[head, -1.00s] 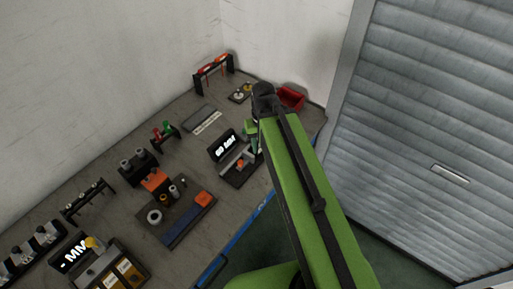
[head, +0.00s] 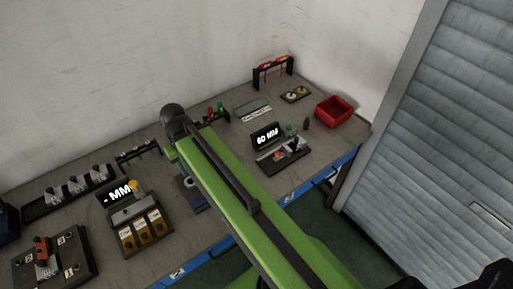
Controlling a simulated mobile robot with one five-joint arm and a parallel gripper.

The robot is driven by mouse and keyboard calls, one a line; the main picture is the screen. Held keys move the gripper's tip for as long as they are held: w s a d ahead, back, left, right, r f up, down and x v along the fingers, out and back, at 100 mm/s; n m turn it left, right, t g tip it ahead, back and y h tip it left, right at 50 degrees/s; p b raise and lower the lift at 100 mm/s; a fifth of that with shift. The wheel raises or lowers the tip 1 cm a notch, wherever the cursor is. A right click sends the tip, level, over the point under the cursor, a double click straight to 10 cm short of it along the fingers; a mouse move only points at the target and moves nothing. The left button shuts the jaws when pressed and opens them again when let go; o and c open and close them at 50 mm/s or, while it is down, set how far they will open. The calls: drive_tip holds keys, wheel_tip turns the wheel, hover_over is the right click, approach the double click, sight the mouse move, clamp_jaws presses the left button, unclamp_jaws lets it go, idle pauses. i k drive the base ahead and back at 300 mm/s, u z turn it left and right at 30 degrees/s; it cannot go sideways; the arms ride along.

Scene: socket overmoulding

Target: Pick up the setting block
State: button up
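No part is clearly marked as the setting block. Three amber blocks with small labels sit side by side in a dark holder (head: 143,233) at the front left of the bench, below a display reading "- MM" (head: 118,192). I cannot tell whether one of them is the setting block. My green arm reaches across the middle of the bench, its dark joint near the wall side. My gripper is hidden behind the arm, so its opening and anything in it do not show.
A "60 MM" display (head: 265,137) stands behind a small fixture (head: 283,154) to the right of my arm. A red bin (head: 333,112) is at the right end. A black fixture (head: 54,262) is at front left. My arm covers much of the bench middle.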

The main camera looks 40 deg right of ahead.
sight(296, 145)
drive_tip(key=u, duration=1.75)
drive_tip(key=k, duration=1.8)
drive_tip(key=z, duration=0.65)
drive_tip(key=i, duration=1)
drive_tip(key=u, duration=0.15)
